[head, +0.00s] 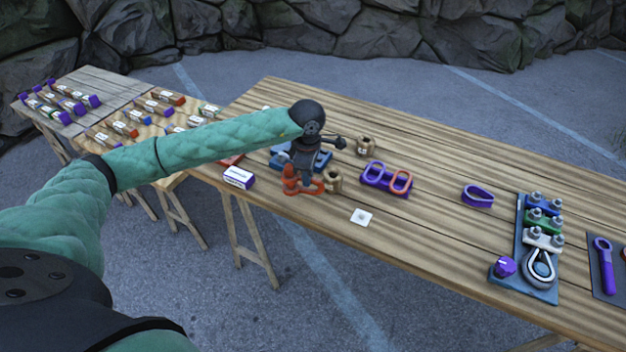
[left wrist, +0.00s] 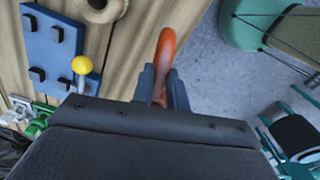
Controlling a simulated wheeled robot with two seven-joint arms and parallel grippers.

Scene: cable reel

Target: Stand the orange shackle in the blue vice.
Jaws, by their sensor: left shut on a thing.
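The orange shackle (head: 291,187) is at the table's near edge in the head view, under my left gripper (head: 304,179). In the left wrist view the shackle (left wrist: 166,50) stands between the two dark fingers of the left gripper (left wrist: 163,85), which are shut on it. A blue fixture (head: 320,160), which looks like the vice, lies just behind the gripper and is partly covered by it. In the left wrist view the blue fixture (left wrist: 45,45) has black blocks and a lever with a yellow knob, left of the shackle and apart from it. My right gripper is not in view.
Tan cylinders (head: 366,146) stand near the gripper. A purple and orange link piece (head: 386,178), a white square (head: 361,217) and a white-purple box (head: 238,177) lie nearby. A blue board with clamps (head: 522,275) is at the right.

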